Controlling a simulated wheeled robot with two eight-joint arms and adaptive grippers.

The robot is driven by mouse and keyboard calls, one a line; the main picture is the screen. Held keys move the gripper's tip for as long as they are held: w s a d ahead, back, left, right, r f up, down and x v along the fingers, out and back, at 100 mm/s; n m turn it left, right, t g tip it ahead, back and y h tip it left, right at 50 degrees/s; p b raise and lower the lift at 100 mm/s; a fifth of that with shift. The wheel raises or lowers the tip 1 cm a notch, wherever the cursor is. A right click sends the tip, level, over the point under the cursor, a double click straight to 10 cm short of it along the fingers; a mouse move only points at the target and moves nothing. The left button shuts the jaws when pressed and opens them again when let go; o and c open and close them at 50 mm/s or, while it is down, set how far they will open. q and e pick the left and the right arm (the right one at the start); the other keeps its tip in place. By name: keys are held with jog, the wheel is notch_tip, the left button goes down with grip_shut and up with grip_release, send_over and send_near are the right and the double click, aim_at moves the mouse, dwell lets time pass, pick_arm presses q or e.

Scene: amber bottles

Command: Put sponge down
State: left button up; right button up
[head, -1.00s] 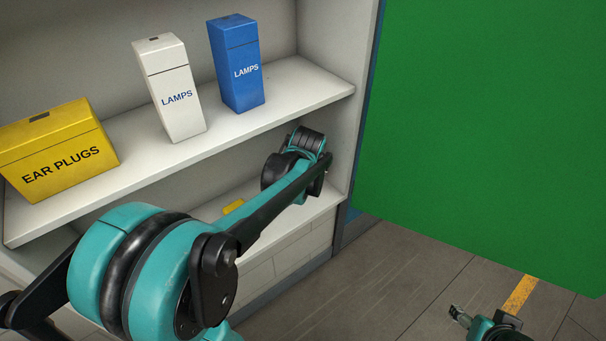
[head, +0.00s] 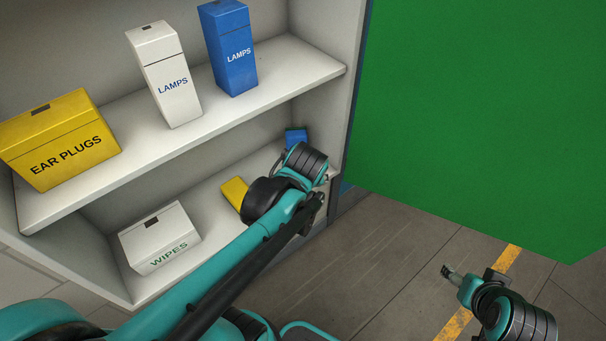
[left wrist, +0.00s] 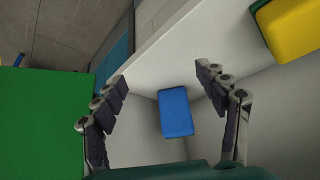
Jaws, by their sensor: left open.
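A blue sponge (head: 296,138) with a green edge rests on the lower shelf (head: 215,215) in the back right corner. It also shows in the left wrist view (left wrist: 176,113), lying between the lines of my left fingers and touching neither. My left gripper (left wrist: 162,77) is open and empty over the shelf; in the head view its fingers are mostly hidden behind my wrist. A yellow sponge (left wrist: 293,27) lies nearby, partly hidden by my arm in the head view. My right gripper (head: 449,272) is low over the floor at the right, too small to judge.
A white wipes box (head: 160,238) stands on the lower shelf's left. The upper shelf (head: 300,65) holds a yellow ear plugs box (head: 60,140), a white lamps box (head: 165,80) and a blue lamps box (head: 232,50). A green panel (head: 480,120) stands to the right.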

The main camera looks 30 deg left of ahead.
pick_arm(q)
jog(key=s+d+r+m+t+h, duration=0.2)
jog(key=s+d+m+h, duration=0.1)
jog(key=s+d+m, duration=0.3)
jog(key=shift+s+d, duration=0.5)
jog(key=shift+d, duration=0.15)
jog(key=shift+f, duration=0.1)
notch_tip(320, 180, down, 6)
jog(key=b, duration=0.6)
jog(key=shift+f, duration=0.1)
